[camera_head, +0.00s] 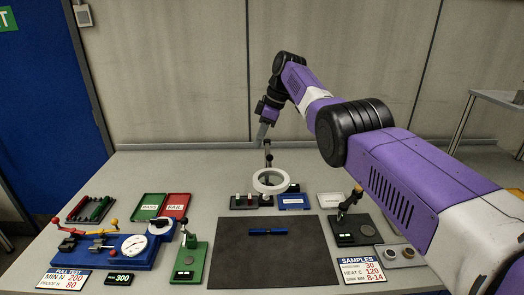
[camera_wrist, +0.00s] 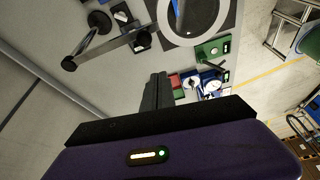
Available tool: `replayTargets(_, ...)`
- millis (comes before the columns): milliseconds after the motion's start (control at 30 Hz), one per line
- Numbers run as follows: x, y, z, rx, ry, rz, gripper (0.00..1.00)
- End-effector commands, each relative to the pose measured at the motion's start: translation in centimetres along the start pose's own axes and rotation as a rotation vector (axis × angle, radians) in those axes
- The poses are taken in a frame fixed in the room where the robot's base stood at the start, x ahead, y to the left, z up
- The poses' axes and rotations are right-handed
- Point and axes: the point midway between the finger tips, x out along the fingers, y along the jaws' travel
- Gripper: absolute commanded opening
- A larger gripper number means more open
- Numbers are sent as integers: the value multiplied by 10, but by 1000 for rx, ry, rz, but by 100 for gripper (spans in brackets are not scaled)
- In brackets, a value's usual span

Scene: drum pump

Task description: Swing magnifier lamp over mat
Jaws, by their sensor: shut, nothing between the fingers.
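The magnifier lamp's white ring head (camera_head: 270,181) shows in the head view above the back edge of the dark mat (camera_head: 240,275), in front of a small rack in the picture. A dark post with a rounded top (camera_head: 268,157) rises behind the ring. The wrist view shows the ring (camera_wrist: 163,20) at the top and its grey arm (camera_wrist: 110,45) running left. A blue pen (camera_head: 267,231) lies on the mat. My gripper (camera_head: 262,138) is shut and empty, pointing down close to the post's top; contact cannot be told. Its fingers (camera_wrist: 157,90) also show in the wrist view.
A blue pull-test fixture (camera_head: 120,245) and a green stand (camera_head: 190,262) are left of the mat. Green and red trays (camera_head: 176,205) stand behind them. A dark stand (camera_head: 355,230) and the samples card (camera_head: 362,270) are at right.

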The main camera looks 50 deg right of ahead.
Motion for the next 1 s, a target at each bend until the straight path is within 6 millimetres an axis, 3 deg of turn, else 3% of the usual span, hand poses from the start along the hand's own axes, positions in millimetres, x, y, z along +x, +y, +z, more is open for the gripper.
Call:
replayTargets(100, -25, 2, -2, 0, 2, 1, 0)
replayTargets(300, -52, 4, -4, -1, 1, -2, 0)
replayTargets(1000, -59, 6, -3, -3, 2, -1, 0)
